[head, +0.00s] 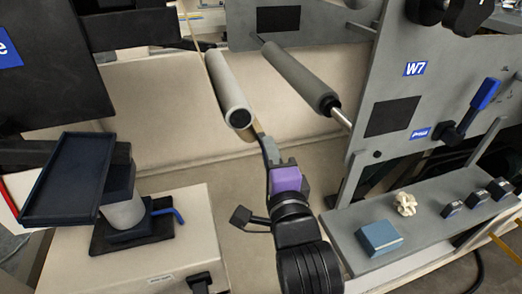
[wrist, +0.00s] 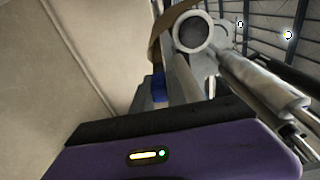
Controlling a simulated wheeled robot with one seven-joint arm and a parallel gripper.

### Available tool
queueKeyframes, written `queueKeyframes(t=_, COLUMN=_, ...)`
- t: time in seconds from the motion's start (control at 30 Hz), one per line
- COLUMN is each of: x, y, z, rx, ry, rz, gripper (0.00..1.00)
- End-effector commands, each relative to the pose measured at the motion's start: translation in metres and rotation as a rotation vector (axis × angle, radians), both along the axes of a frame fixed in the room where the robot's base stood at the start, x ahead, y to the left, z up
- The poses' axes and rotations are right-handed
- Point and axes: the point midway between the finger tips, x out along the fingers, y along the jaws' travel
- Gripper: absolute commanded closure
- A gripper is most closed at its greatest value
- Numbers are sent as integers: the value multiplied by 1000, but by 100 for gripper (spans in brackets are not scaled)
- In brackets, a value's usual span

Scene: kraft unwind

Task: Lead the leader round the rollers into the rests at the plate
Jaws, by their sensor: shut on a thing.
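My gripper (head: 269,150), with its purple body, is below the end of the light grey roller (head: 230,92) in the head view. It is shut on the brown leader (head: 257,131), just beneath that roller. In the wrist view the leader (wrist: 168,40) curves past the roller's round end (wrist: 193,33), and a small blue piece (wrist: 158,88) shows at its lower part. The exact grip is hidden. A darker roller (head: 298,76) slants to the right, apart from the gripper. A thin tan strip (head: 188,25) runs down at the upper left. I cannot make out the rests.
A dark tray (head: 78,180) stands on a beige cabinet at left. The grey W7 panel (head: 415,95), with a blue-handled lever (head: 484,95), is at right. A ledge below holds a blue box (head: 379,238), a crumpled cream piece (head: 405,204) and dark knobs. Floor lies between.

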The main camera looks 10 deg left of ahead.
Motion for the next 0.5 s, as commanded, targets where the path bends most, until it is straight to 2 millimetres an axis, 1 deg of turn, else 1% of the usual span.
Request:
queueKeyframes(t=0.27, x=0, y=-1, z=2, rx=1, ry=-2, rz=0, gripper=100)
queueKeyframes(t=0.5, x=7, y=-11, z=24, rx=1, ry=0, rz=-2, gripper=100)
